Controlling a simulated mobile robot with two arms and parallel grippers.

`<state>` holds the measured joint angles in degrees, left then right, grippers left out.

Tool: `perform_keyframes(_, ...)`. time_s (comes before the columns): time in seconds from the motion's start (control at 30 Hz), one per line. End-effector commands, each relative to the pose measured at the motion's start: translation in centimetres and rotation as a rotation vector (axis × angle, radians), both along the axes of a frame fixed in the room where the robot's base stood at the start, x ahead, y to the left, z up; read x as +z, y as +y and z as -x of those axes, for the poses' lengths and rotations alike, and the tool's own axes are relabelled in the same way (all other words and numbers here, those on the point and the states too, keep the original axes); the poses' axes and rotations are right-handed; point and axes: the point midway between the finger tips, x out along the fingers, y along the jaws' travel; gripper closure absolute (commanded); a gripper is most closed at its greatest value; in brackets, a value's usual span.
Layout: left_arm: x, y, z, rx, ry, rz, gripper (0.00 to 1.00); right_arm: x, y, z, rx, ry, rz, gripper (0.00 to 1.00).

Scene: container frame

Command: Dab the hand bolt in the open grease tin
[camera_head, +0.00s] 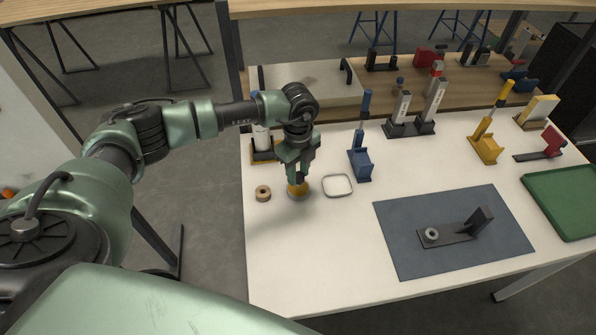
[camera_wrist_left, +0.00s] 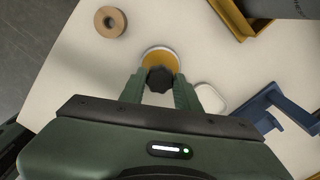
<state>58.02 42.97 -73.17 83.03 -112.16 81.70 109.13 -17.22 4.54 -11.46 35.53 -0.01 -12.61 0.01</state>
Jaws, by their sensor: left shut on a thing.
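The hand bolt (camera_wrist_left: 160,80) has a black lobed knob. My left gripper (camera_head: 297,176) points down and is shut on the knob, which shows between its fingertips in the left wrist view (camera_wrist_left: 160,88). The open grease tin (camera_head: 298,195) stands on the white table directly below the gripper. Its round rim and yellow-orange grease also show in the left wrist view (camera_wrist_left: 157,54), just beyond the knob. The bolt's lower end is hidden, so I cannot tell whether it touches the grease. My right gripper is not in view.
A brown ring (camera_head: 263,193) lies left of the tin, and a pale rounded-square ring (camera_head: 337,185) lies right. A blue stand (camera_head: 361,165) is farther right. A grey mat (camera_head: 402,255) holds a dark bracket (camera_head: 459,233). A green tray (camera_head: 562,201) is far right. The front-left table is clear.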

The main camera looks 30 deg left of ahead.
Motion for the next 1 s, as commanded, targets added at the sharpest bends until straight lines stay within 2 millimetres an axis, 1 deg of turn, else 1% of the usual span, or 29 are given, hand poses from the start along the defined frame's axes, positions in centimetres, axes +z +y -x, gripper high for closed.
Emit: perform_keyframes(1.0,-1.0,0.0,0.0,0.000,0.000,0.000,1.00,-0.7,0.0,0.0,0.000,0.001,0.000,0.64)
